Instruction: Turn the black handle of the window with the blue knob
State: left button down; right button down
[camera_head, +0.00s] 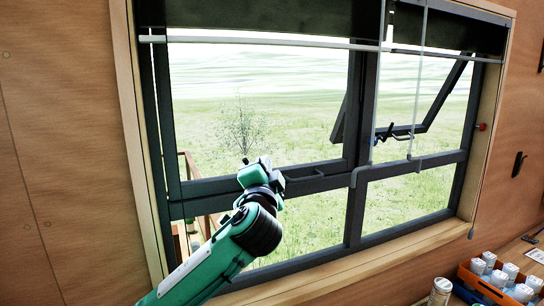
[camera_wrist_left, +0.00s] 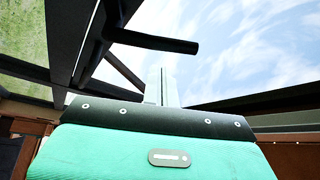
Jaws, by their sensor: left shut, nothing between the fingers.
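A black handle (camera_head: 305,175) sits on the lower rail of the left window pane (camera_head: 240,110), which looks shut. My left gripper (camera_head: 258,170) is just left of this handle, in front of the rail; whether they touch is unclear. The left wrist view shows a black handle bar (camera_wrist_left: 150,40) above the green gripper body, with the narrow fingers (camera_wrist_left: 163,85) shut and empty behind it. A second black handle (camera_head: 393,132) is on the right pane (camera_head: 440,100), which is tilted outward. My right gripper is out of view.
A red knob (camera_head: 481,127) is on the right side of the window frame. A grey rod (camera_head: 362,174) hangs in front of the middle post. An orange crate of bottles (camera_head: 487,287) and a jar (camera_head: 440,291) stand at the lower right. The wall left of the window is bare.

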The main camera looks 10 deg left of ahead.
pick_arm(q)
jog(key=shift+s+a+f+p, duration=0.2)
jog(key=shift+a+f, duration=0.05)
jog(key=shift+a, duration=0.15)
jog(key=shift+s+a+f+p, duration=0.15)
jog(key=shift+a+f, duration=0.05)
jog(key=shift+a, duration=0.2)
